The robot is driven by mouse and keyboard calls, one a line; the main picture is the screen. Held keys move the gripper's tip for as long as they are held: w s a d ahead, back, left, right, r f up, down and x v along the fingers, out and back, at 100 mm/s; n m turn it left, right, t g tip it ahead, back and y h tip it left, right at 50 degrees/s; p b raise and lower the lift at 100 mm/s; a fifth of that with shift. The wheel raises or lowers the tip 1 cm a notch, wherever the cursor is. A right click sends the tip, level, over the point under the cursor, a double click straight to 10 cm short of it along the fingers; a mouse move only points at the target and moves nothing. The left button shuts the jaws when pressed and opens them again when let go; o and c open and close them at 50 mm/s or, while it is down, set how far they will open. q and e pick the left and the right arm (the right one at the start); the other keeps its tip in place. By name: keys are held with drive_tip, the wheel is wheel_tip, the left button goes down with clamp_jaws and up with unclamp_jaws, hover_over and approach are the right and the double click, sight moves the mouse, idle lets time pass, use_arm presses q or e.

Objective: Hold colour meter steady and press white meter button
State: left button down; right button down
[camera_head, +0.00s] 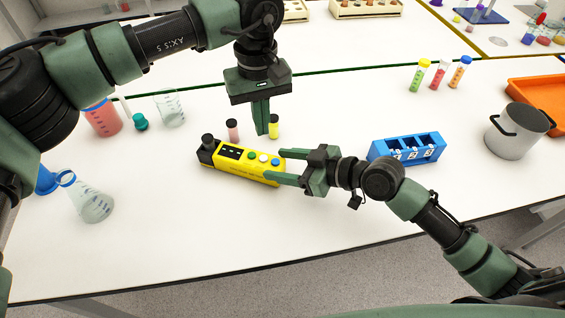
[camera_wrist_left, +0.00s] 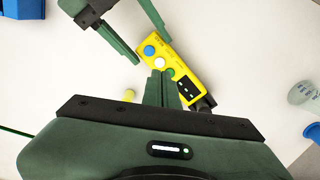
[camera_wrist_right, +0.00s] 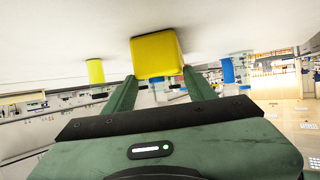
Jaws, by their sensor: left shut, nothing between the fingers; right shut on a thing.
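The yellow colour meter (camera_head: 232,170) lies on the white table with a dark screen and a black knob at its left end. Green, white and blue buttons sit along its top; the white button (camera_head: 264,158) is the middle one. It also shows in the left wrist view (camera_wrist_left: 159,62). My left gripper (camera_head: 262,133) is shut and empty, pointing down above the meter. Its contact with any button cannot be told.
Two small vials (camera_head: 233,130) stand just behind the meter. A blue rack (camera_head: 407,149) and a metal pot (camera_head: 516,132) stand to the right. A flask (camera_head: 92,202) and beakers stand to the left. The table in front of the meter is clear.

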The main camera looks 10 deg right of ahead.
sight(260, 162)
use_arm(q)
drive_tip(key=f+n, duration=0.1)
drive_tip(key=f+n+h, duration=0.1)
drive_tip(key=shift+s+d+n+t+h, duration=0.1)
drive_tip(key=shift+d+n+t+h, duration=0.2)
drive_tip(key=shift+n+t, duration=0.1)
drive_tip(key=shift+a+f+n+t+h, duration=0.25)
drive_tip(key=shift+f+n+t+h, duration=0.65)
drive_tip(key=shift+n, duration=1.05)
drive_tip(key=shift+a+f+n+t+h, duration=0.3)
drive_tip(key=shift+f+n+t+h, duration=0.55)
drive_tip(key=shift+n, duration=1.15)
drive_tip(key=shift+a+f+n+t+h, duration=0.25)
drive_tip(key=shift+f+n+t+h, duration=0.3)
drive_tip(key=shift+f+n+h, duration=1.05)
drive_tip(key=shift+r+n+y, duration=0.25)
drive_tip(key=shift+n+y, duration=0.1)
drive_tip(key=shift+y, duration=0.1)
